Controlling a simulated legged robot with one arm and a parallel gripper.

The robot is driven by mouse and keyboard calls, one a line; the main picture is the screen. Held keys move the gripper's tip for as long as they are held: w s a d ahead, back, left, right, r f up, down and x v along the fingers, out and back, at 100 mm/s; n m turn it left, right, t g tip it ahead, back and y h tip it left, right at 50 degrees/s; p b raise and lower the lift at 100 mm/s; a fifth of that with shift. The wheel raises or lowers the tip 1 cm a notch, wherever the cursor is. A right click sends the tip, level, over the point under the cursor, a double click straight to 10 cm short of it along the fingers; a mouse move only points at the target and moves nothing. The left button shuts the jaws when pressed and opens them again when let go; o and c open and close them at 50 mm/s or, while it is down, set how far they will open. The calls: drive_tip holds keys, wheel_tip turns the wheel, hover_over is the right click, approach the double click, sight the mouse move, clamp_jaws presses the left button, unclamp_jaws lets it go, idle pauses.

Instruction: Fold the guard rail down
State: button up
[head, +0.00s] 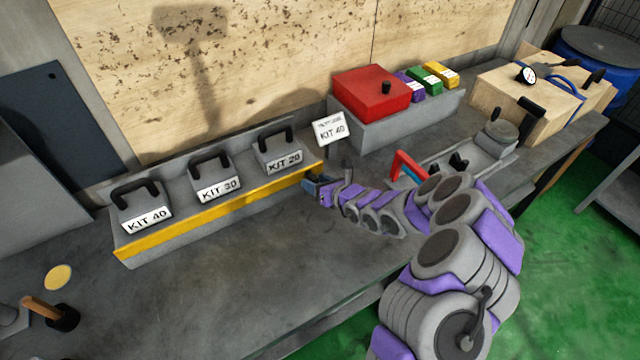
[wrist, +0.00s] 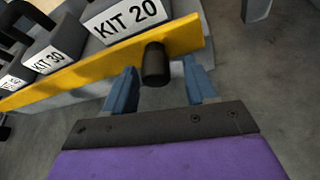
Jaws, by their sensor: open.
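The guard rail is a yellow bar (head: 225,211) standing upright along the front of a grey rack that holds the kit blocks. It also shows in the wrist view (wrist: 105,58), with a dark cylindrical knob (wrist: 154,64) sticking out near its right end. My gripper (head: 308,187) is at the rail's right end. In the wrist view my gripper (wrist: 160,90) is open, with one blue finger on each side of the knob. I cannot tell whether either finger touches it.
Handled blocks labelled KIT 40 (head: 147,207), KIT 30 (head: 216,176) and KIT 20 (head: 280,153) sit behind the rail. A KIT 40 sign (head: 331,128) stands right of the rack. A red box (head: 371,92) is further back. The bench (head: 230,275) before the rail is clear.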

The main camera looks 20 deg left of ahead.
drive_tip(key=p+v, duration=0.4)
drive_tip(key=v, duration=1.3)
drive_tip(key=shift+d, duration=0.15)
drive_tip(key=shift+d, duration=0.1)
